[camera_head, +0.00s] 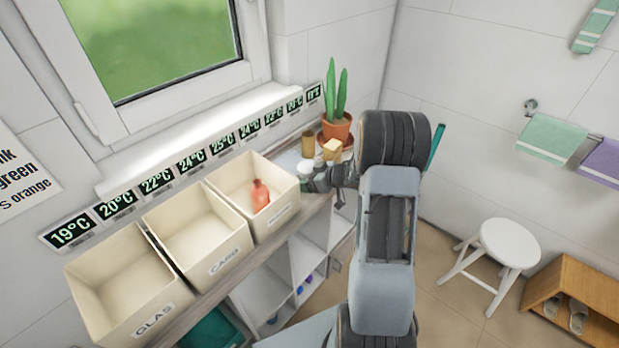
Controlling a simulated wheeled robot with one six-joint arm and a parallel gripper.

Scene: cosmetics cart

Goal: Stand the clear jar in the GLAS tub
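The GLAS tub (178,301) is the cream, open-topped tub at the lower left, and it looks empty inside. My gripper (314,181) is at the far right end of the counter, just right of the tub with the red bottle. It is small and dark here, and my arm partly covers it. A small pale jar-like thing with a whitish top (306,167) is right at my gripper. I cannot tell whether it is the clear jar, or whether my fingers are around it or beside it.
The middle tub (236,255) looks empty. The third tub (283,207) holds a red bottle (261,195). A potted cactus (337,128), a brown cup (308,143) and a tan block (332,148) crowd the counter's far end. Temperature signs (157,181) line the wall. A white stool (510,242) stands right.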

